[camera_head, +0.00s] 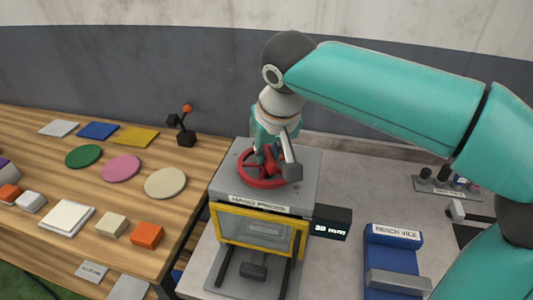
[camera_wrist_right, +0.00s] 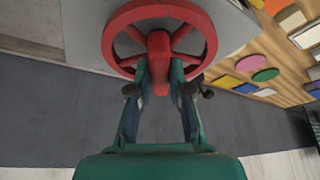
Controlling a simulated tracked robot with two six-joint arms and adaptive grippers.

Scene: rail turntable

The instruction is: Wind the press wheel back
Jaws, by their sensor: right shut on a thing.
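The red press wheel (camera_head: 250,177) lies flat on top of the grey hand press (camera_head: 305,170). The press has a yellow-framed window (camera_head: 304,232) and a display reading about 30 mm (camera_head: 331,223). My right gripper (camera_head: 272,158) comes down on the wheel from above. In the right wrist view its fingers (camera_wrist_right: 160,75) are shut on the red handle block of the wheel (camera_wrist_right: 158,48), with the rim (camera_wrist_right: 112,45) around it. In the head view my wrist and gripper hide part of the wheel. My left gripper is not in view.
A wooden table (camera_head: 190,200) on the left holds coloured discs, plates and blocks. A black stand with an orange ball (camera_head: 187,110) is at its back. A grey wall is behind.

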